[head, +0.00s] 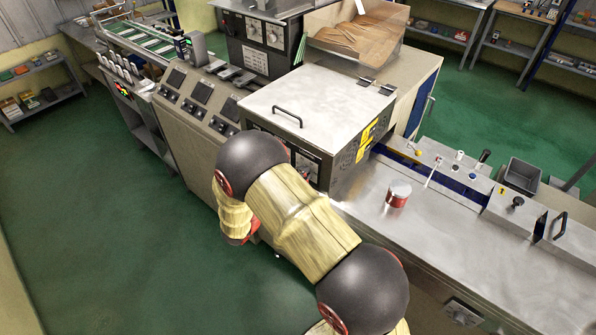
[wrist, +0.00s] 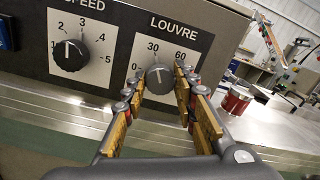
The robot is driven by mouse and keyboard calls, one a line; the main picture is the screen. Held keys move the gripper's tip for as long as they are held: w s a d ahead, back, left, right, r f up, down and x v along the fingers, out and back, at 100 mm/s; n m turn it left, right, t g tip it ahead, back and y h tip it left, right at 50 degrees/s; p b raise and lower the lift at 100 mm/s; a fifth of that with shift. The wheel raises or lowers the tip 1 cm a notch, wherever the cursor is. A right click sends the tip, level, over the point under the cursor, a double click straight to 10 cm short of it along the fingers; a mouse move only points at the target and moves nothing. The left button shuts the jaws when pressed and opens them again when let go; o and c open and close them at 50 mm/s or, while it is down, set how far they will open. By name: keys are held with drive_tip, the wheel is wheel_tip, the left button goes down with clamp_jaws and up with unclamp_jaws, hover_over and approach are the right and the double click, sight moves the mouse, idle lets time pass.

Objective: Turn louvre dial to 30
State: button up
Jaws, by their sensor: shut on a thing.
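The louvre dial (wrist: 158,80) is a dark round knob on a white scale marked 0, 30 and 60, in the middle of the wrist view. Its pale pointer line faces roughly up, near the 30 mark; the exact angle is hard to read. My gripper (wrist: 159,87) has one finger on each side of the dial and is shut on it. In the head view my arm hides the dial and the gripper.
A speed dial (wrist: 70,55) is left of the louvre dial on the same panel. A red tin (head: 398,194) stands on the steel bench (head: 440,235) to the right. A lidded steel box (head: 320,100) is above the panel. Green floor is open at left.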

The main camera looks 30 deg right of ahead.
idle(0.5)
drive_tip(key=o, duration=1.2)
drive_tip(key=shift+c, duration=0.2)
drive_tip(key=v, duration=1.2)
drive_tip(key=shift+w, duration=0.1)
